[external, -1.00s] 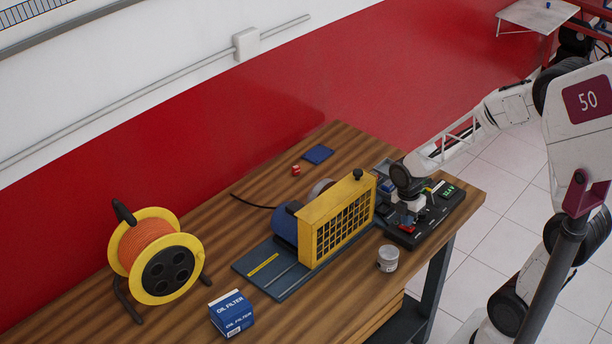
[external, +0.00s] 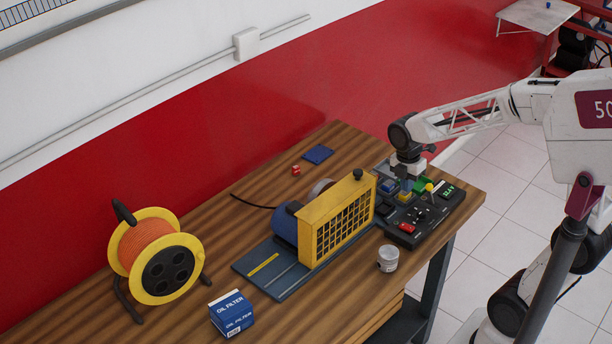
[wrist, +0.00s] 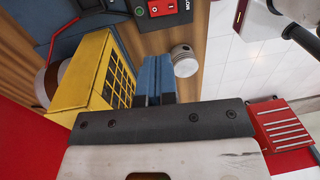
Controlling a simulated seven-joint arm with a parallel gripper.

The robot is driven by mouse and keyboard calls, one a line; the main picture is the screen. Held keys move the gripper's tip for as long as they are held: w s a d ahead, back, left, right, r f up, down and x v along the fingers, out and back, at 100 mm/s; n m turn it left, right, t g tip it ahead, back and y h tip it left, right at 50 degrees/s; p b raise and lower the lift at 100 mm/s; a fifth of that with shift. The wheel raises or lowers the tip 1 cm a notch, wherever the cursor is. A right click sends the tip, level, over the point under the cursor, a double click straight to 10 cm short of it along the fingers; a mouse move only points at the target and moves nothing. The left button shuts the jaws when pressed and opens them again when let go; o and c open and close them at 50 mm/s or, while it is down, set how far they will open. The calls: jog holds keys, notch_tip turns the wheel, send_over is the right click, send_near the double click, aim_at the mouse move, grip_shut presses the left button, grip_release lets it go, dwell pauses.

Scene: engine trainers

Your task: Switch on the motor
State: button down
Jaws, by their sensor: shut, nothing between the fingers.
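The black control panel (external: 440,222) lies at the right end of the bench. A red rocker switch (external: 407,228) is on its near left part, and in the wrist view the red switch (wrist: 161,8) shows at the top edge. I cannot tell which way it is tipped. The blue motor (external: 284,226) stands behind a yellow guard (external: 340,220), left of the panel. My gripper (external: 404,186) is over the back part of the panel, beyond the red switch and apart from it. In the wrist view my gripper's fingers (wrist: 155,78) are together and empty.
A green part (external: 423,183), a yellow knob (external: 430,187) and a small display (external: 447,191) are on the panel's back half. A metal piston (external: 388,258) stands in front. An oil filter box (external: 232,313) and cable reel (external: 155,258) are farther left.

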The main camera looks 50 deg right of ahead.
aim_at(409, 227)
jog(key=shift+r, duration=0.35)
jog(key=shift+s, duration=0.1)
jog(key=shift+s+f, duration=0.1)
jog(key=shift+s, duration=0.5)
dwell(0.5)
jog(key=f, duration=0.4)
jog(key=s+f, duration=0.1)
jog(key=f, duration=0.4)
jog(key=s+f, duration=0.1)
jog(key=f, duration=0.3)
jog(key=shift+f, duration=0.4)
jog(key=shift+f, duration=0.1)
